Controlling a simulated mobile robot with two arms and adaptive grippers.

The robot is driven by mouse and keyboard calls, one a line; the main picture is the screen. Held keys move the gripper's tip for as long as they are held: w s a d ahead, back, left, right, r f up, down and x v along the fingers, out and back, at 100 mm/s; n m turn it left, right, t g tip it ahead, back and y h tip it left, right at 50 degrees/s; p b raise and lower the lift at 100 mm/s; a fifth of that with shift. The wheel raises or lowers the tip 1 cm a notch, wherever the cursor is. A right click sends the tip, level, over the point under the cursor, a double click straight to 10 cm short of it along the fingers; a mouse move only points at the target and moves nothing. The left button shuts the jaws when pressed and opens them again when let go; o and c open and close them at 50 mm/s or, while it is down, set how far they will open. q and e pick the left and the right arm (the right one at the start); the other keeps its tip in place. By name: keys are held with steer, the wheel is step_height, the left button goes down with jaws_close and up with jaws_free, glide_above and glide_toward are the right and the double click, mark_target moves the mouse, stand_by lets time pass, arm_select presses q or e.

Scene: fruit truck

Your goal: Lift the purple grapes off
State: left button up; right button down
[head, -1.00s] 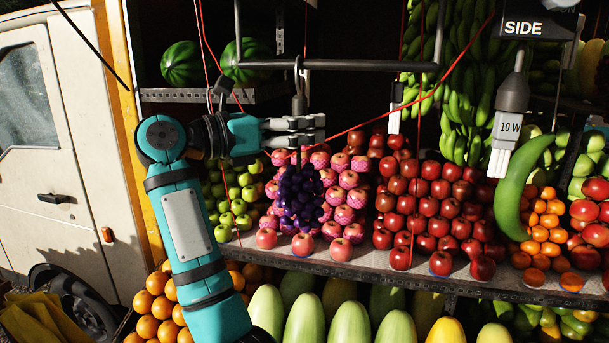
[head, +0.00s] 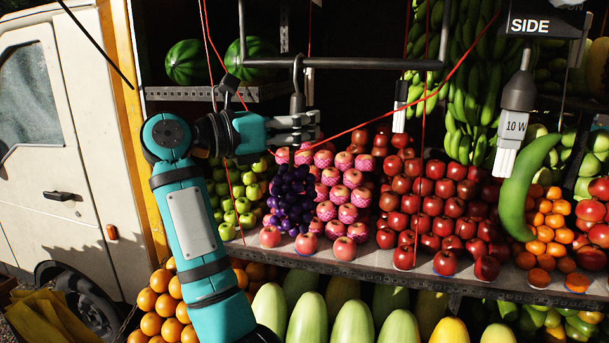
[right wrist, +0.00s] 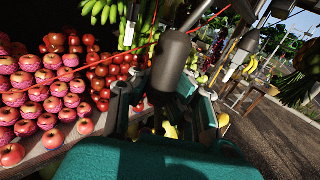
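The purple grapes (head: 292,199) form a dark bunch in the head view, in front of the pink apples at the shelf's left part. My right gripper (head: 312,126) points right, just above the bunch. A small gap shows between its fingers and the visible top of the grapes. In the right wrist view its fingers (right wrist: 162,105) stand well apart. I cannot make out the grapes in that view, and whether anything links them to the gripper is unclear. My left gripper is in neither view.
A metal bar (head: 350,63) runs above. Pink apples (head: 348,195), red apples (head: 425,210) and green apples (head: 244,205) crowd the shelf. A red cord crosses in front.

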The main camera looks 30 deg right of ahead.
steer(key=shift+a+r, duration=0.1)
stand_by(0.4)
steer(key=shift+a, duration=0.1)
